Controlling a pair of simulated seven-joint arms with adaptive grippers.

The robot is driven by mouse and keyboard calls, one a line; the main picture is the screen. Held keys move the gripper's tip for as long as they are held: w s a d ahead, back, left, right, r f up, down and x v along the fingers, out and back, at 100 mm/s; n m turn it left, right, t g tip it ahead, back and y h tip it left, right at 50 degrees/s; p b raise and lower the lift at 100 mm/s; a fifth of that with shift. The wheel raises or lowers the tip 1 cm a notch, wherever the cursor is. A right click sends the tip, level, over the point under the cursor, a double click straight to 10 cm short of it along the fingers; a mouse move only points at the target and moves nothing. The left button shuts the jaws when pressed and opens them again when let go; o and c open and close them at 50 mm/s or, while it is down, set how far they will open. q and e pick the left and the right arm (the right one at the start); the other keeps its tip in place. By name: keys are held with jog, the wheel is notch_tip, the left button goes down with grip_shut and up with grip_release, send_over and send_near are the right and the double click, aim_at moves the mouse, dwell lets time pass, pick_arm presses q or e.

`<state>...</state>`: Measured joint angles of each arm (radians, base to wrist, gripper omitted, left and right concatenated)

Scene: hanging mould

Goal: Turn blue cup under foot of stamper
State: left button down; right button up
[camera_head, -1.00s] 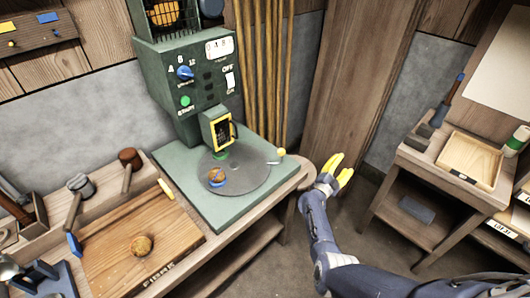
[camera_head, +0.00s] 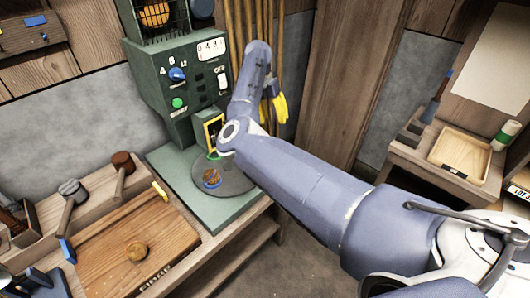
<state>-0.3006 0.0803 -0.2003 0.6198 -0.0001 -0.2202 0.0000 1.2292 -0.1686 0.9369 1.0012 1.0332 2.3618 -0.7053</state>
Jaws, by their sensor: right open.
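The blue cup (camera_head: 211,183), with something brown in it, sits on the front left part of the round grey turntable (camera_head: 236,184). The stamper (camera_head: 160,80) is a dark green machine behind it. Its yellow-framed head (camera_head: 209,126) hangs over the back of the turntable. A green ring or cup (camera_head: 214,156) shows under this head, behind the blue cup. My right gripper (camera_head: 279,108), with yellow fingers, is open and raised to the right of the stamper, apart from the blue cup. My right arm hides the right part of the turntable. My left gripper is out of view.
Upright wooden poles (camera_head: 240,30) stand behind my right gripper. A side table with a wooden tray (camera_head: 458,150) stands at right.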

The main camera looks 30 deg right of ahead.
jog(key=shift+y, duration=0.3)
jog(key=x, duration=0.5)
jog(key=w+a+x, duration=0.1)
jog(key=x, duration=1)
jog(key=shift+w+a+f, duration=0.15)
jog(key=shift+a+f, duration=0.1)
jog(key=shift+c, duration=0.3)
grip_shut()
